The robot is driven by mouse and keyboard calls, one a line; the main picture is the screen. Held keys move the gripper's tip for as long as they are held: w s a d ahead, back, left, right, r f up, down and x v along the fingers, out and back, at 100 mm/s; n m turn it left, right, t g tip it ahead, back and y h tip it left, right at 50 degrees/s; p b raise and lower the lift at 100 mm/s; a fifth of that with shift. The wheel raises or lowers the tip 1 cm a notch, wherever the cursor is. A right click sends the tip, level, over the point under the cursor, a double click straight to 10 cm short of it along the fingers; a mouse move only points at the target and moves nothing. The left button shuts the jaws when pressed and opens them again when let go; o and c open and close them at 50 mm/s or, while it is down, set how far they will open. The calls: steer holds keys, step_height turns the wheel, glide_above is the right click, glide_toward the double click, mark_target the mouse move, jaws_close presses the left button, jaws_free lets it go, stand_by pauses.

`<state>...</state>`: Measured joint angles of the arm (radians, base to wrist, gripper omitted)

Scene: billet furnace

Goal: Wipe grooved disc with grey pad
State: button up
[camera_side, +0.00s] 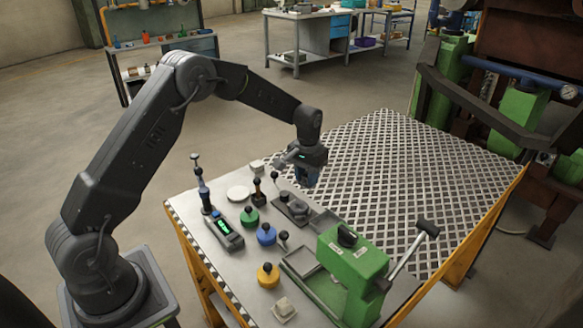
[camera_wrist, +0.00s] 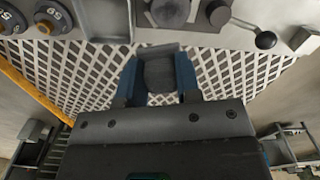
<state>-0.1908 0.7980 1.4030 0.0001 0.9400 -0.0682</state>
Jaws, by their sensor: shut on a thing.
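My gripper (camera_side: 307,176) is shut on a grey pad (camera_wrist: 158,72). In the wrist view, the pad sits between the two blue fingers (camera_wrist: 157,88). In the side view, my gripper hangs above the table near the inner edge of the white grating, and its fingers mostly hide the pad. A dark round piece (camera_wrist: 170,11), probably the grooved disc, lies on a grey fixture at the top of the wrist view, cut by the frame edge. The fixture (camera_side: 292,208) stands just below my gripper in the side view. Grooves are too small to make out.
A ball-ended lever (camera_wrist: 265,40) sticks out beside the fixture. Green (camera_side: 249,216), blue (camera_side: 266,234) and yellow (camera_side: 268,275) knobbed pieces stand nearby. A green box (camera_side: 350,258) with a long handle stands in front. The white grating (camera_side: 410,180) is clear.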

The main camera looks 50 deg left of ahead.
mark_target(306, 206)
steer(key=shift+f, duration=3.35)
steer(key=shift+s+a+f, duration=0.15)
steer(key=shift+s+f, duration=0.2)
steer(key=shift+f, duration=0.35)
steer(key=shift+c, duration=0.3)
steer(key=shift+s+a, duration=0.35)
steer(key=shift+s, duration=0.35)
steer(key=shift+s+a, duration=0.35)
steer(key=shift+s, duration=0.35)
steer(key=shift+w+d, duration=0.45)
steer(key=shift+w, duration=0.35)
steer(key=shift+w+d, duration=0.4)
steer(key=shift+w, duration=0.35)
steer(key=shift+w+d+r, duration=0.1)
steer(key=shift+w+r, duration=0.05)
steer(key=shift+w, duration=0.1)
steer(key=shift+r, duration=4)
